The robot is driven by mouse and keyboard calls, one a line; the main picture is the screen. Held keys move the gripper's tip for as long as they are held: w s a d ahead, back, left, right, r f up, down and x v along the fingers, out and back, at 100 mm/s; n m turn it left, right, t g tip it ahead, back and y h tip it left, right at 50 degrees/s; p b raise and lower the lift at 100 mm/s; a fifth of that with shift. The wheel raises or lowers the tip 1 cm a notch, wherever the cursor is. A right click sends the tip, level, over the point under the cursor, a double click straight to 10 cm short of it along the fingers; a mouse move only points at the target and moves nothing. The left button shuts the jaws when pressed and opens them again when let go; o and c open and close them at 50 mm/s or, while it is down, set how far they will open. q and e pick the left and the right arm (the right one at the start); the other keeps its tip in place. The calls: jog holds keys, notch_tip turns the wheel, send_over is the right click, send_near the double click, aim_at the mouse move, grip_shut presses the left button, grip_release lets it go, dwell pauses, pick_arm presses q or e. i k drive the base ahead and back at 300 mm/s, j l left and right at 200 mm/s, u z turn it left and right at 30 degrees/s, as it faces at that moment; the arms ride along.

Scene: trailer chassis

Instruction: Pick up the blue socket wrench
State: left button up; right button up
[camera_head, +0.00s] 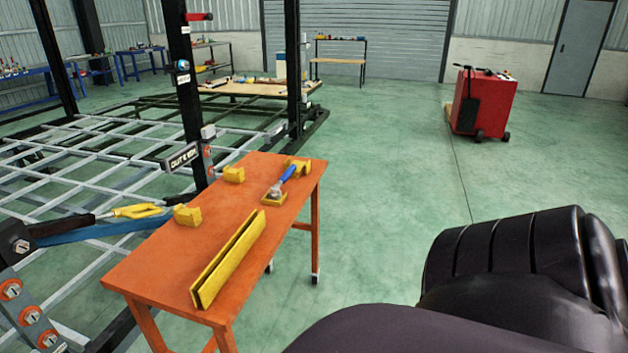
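The blue socket wrench (287,174) lies on the far right part of an orange table (212,222). Its blue handle points to the back right and its silver head to the front left. The handle end rests at a yellow block (303,165). The head is at another yellow block (273,200). No gripper of mine shows in the head view, so I cannot see either one's fingers.
The table also carries a long yellow channel (228,262) and yellow blocks (187,215) and (234,174). A grey metal frame (80,160) and black posts (181,90) stand to the left. A red cabinet (482,103) stands back right. Green floor right of the table is clear.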

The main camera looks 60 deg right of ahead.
aim_at(275, 194)
jog(key=z, duration=1.7)
jog(key=u, duration=1)
jog(key=l+u, duration=0.25)
jog(key=l, duration=0.6)
jog(key=l+u, duration=0.2)
jog(key=l, duration=0.65)
jog(key=l+u, duration=0.25)
jog(key=l, duration=0.6)
jog(key=k, duration=0.05)
